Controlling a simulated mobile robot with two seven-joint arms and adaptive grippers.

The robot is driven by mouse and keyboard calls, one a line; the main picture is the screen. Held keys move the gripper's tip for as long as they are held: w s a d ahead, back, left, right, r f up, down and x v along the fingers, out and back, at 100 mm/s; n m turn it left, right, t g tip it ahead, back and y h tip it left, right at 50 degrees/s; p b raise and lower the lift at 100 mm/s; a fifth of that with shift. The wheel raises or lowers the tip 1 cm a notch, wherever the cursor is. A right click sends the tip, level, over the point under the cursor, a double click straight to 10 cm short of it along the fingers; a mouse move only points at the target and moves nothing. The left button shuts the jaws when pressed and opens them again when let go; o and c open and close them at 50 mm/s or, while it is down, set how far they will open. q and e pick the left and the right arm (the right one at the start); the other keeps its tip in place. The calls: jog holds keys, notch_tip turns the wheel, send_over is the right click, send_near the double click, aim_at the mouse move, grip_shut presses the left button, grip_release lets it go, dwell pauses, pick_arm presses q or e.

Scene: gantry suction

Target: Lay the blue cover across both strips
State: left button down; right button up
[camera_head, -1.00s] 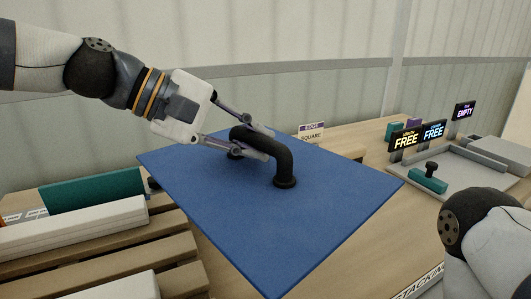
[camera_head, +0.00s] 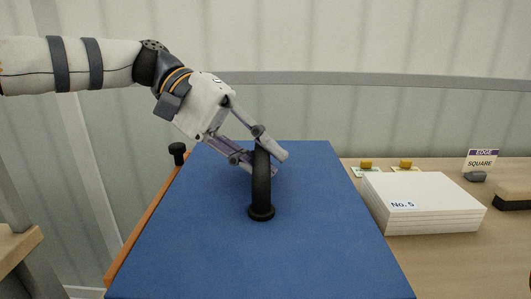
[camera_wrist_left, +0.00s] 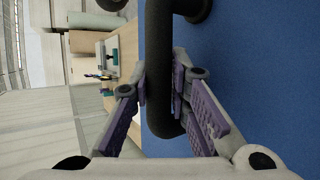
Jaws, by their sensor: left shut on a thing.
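The blue cover (camera_head: 325,235) is a large flat panel with a black arched handle (camera_head: 261,190) standing on it. It fills the lower middle of the head view, and its near edge runs out of frame. My left gripper (camera_head: 266,162) is shut on the handle. In the left wrist view, the purple-padded fingers (camera_wrist_left: 160,92) close on either side of the black bar, with the blue cover (camera_wrist_left: 240,50) beside it. I cannot make out the two strips; the cover hides the surface under it. My right gripper is out of view.
A stack of white boards marked No. 5 (camera_head: 425,205) stands close to the cover's right edge. Two yellow pieces (camera_head: 405,164) and a SQUARE sign (camera_head: 481,161) are behind it. A black knob (camera_head: 178,152) shows at the back left. Bare wooden bench (camera_head: 475,255) lies at right.

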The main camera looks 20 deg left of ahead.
aim_at(247, 178)
pick_arm(q)
jog(key=shift+r, duration=0.2)
jog(key=shift+a+f, duration=0.1)
jog(key=shift+f, duration=2.9)
jog(key=shift+f, duration=0.6)
jog(key=c, duration=1.4)
grip_release()
jog(key=shift+c, duration=0.2)
jog(key=shift+f, duration=0.1)
jog(key=v, duration=1.2)
